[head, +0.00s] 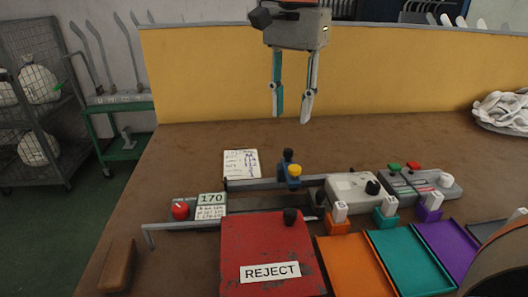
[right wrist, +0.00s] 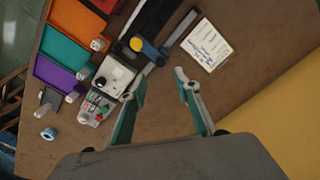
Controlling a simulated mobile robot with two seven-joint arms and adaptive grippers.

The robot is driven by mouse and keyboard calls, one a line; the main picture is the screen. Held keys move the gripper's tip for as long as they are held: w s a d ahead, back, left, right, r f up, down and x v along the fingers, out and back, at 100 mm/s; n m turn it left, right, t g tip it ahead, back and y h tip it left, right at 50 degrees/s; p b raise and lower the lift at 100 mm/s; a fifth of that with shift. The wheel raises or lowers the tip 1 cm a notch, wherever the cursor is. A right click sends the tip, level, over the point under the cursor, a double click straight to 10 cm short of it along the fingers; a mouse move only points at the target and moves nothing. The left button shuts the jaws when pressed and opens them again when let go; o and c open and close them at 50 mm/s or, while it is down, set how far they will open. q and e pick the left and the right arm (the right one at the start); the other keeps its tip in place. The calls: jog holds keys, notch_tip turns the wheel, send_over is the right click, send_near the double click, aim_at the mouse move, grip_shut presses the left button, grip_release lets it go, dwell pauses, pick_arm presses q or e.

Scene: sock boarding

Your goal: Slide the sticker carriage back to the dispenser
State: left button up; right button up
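The sticker carriage (head: 289,160) is a dark blue block with a yellow knob, standing on a dark rail near the middle of the table. It also shows in the right wrist view (right wrist: 150,51). What looks like the dispenser (head: 352,188) is a pale grey box with a black knob, right of the carriage with a small gap visible. It also shows in the right wrist view (right wrist: 116,75). My right gripper (head: 291,118) hangs above and behind the carriage, fingers down, open and empty. Its spread fingers also show in the right wrist view (right wrist: 160,74). My left gripper is not visible.
A red REJECT box (head: 265,245) and orange (head: 350,265), teal (head: 411,258) and purple (head: 446,250) trays fill the front. A control box with green and red buttons (head: 418,181) stands right of the dispenser. A written card (head: 241,163) lies left of the carriage.

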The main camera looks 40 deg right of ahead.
aim_at(288, 150)
jog(key=shift+w+f, duration=0.15)
jog(key=shift+f, duration=0.75)
notch_tip(288, 150, down, 6)
jog(key=shift+b, duration=0.9)
jog(key=shift+f, duration=0.45)
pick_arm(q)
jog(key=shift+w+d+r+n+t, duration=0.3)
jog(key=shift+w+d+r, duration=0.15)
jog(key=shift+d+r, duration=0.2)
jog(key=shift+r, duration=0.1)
pick_arm(e)
grip_shut()
